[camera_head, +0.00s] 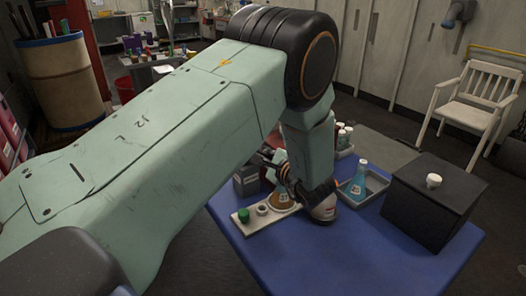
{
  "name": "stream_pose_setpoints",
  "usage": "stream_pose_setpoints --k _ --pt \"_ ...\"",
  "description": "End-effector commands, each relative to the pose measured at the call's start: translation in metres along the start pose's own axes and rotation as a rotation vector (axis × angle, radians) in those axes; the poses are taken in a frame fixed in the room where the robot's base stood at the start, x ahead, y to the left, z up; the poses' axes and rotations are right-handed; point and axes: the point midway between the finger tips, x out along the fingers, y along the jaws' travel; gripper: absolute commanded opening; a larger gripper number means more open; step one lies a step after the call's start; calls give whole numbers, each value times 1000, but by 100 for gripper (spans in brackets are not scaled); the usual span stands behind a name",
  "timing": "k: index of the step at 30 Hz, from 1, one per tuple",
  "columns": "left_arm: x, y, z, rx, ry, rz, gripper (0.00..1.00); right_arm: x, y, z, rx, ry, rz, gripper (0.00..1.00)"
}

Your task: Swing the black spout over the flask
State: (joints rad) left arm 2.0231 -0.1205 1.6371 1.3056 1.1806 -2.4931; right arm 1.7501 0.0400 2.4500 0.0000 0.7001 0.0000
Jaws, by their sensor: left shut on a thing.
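My left arm comes in from the left and bends down over the blue table (340,262). My left gripper (296,186) is low over the table, partly hidden by its own wrist, and shut on what looks like the black spout (321,191). A brown-bottomed flask (283,202) is below the gripper. My right gripper is out of view.
A white board (250,228) holds a green cap (243,215) and a small white ring (262,209). A black box (430,205) with a white cup (433,181) stands at the right. White-capped bottles (344,136) stand behind. The table's front is clear.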

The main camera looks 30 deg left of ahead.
Motion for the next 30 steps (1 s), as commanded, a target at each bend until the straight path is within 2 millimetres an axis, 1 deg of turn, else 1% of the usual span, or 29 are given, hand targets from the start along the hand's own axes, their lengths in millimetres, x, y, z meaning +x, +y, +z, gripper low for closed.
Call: stream_pose_setpoints --k 5,6,13,23,26,30 --pt "0 1 -1 0 2 0 0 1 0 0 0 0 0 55" --pt "0 1 -1 0 2 -1 11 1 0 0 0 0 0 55" --pt "0 0 0 0 1 -1 31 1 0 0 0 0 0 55" --pt "-2 0 -1 0 1 -1 31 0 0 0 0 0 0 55" --pt "-11 -1 -1 2 4 -4 31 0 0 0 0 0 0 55" --pt "-33 -1 -1 2 4 -6 31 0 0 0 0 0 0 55"
